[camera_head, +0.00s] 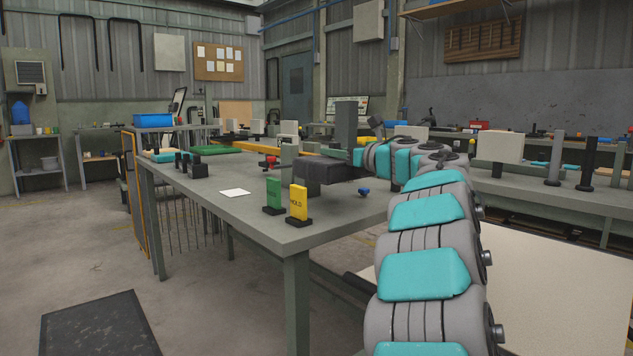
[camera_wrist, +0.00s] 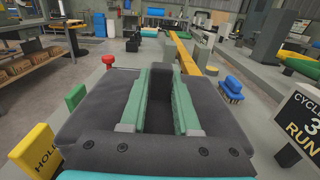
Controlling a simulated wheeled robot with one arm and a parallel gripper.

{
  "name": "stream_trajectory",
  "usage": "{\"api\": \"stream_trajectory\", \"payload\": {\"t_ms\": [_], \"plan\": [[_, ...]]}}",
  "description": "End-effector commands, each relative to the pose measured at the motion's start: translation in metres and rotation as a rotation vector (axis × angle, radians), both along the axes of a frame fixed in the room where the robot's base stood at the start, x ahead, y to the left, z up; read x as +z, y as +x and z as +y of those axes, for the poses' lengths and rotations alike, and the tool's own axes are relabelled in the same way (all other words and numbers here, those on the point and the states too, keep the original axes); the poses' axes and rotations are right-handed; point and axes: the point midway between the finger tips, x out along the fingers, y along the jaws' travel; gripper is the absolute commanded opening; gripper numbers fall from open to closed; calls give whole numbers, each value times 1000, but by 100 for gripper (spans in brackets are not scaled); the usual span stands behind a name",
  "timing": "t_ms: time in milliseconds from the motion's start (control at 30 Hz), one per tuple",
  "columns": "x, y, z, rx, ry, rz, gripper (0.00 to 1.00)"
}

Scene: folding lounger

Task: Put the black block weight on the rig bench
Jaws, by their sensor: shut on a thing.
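My gripper (camera_head: 316,176) is at the end of my teal and grey arm, over the near right part of a grey bench (camera_head: 225,182). In the wrist view my gripper (camera_wrist: 158,100) shows two green jaw pads in a wide dark body. The jaws are shut on a dark thing, the black block weight (camera_wrist: 158,112), between the pads. It is mostly hidden, and its edges merge with the dark gripper. I cannot tell whether its underside touches the bench top.
A yellow HOLD sign (camera_head: 299,201) and a green block (camera_head: 273,194) stand close to the left of my gripper. A blue knob (camera_head: 364,191) is to its right. A CYCLE RUN sign (camera_wrist: 300,125) stands right. Bare bench top lies around a white paper (camera_head: 235,193).

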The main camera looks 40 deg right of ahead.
Motion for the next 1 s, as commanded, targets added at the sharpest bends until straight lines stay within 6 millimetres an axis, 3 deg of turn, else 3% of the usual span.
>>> {"api": "stream_trajectory", "payload": {"t_ms": [133,367,600,1000], "plan": [[-23,0,0,-1,4,-3,0],[-38,0,0,-1,-1,-5,0],[-66,0,0,-2,1,-4,0],[-73,0,0,-2,-2,-6,0]]}}
